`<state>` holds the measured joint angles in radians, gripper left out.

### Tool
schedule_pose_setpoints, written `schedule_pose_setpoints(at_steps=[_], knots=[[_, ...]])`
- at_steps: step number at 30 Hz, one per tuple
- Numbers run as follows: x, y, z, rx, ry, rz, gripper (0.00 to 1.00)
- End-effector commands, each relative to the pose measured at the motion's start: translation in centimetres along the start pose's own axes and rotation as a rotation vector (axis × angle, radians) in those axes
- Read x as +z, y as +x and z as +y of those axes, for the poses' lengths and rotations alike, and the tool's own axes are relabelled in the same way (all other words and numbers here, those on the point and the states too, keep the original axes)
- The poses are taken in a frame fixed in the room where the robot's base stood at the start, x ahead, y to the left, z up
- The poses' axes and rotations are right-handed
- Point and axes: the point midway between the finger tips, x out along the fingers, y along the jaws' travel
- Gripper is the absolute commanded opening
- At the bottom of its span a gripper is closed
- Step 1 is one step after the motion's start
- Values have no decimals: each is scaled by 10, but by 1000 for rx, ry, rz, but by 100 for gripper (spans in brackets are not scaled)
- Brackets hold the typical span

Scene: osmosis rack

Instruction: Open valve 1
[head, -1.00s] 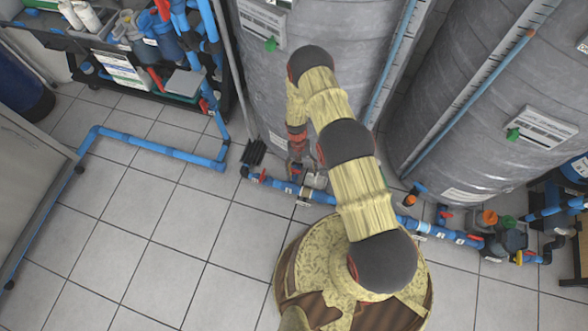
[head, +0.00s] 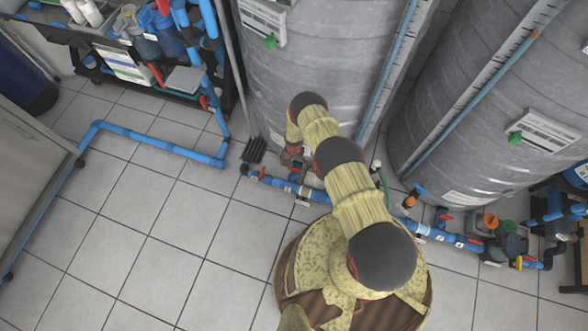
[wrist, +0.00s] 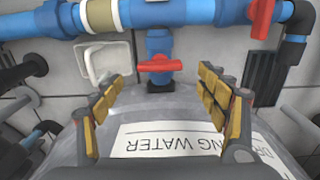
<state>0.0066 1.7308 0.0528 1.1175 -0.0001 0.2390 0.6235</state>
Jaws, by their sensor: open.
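A red valve handle (wrist: 160,65) sits on a short blue stub between the main blue pipe and the tank in the wrist view. The handle lies crosswise to the stub. A second red handle (wrist: 262,16) is on the main pipe at the upper right. No valve number is readable, so I cannot tell which is valve 1. My gripper (wrist: 163,82) is open, with its yellow-padded fingers on both sides of the view. The central handle appears between and beyond the fingertips, apparently untouched. In the head view my arm partly hides the gripper and the central valve.
The grey tank (head: 310,70) with its "drinking water" label (wrist: 165,140) is close to the gripper. The main blue pipe (head: 275,184) runs along the floor at the tank's foot. A black cart (head: 190,95) stands upper left.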

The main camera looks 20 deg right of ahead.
Motion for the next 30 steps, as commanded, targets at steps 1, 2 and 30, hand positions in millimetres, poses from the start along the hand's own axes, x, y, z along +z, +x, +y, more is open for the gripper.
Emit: schedule_pose_setpoints(at_steps=[1,2,30], knots=[[1,13,1,1,0,-1,74],[1,18,0,0,-1,-1,74],[0,55,0,1,-2,-1,58]])
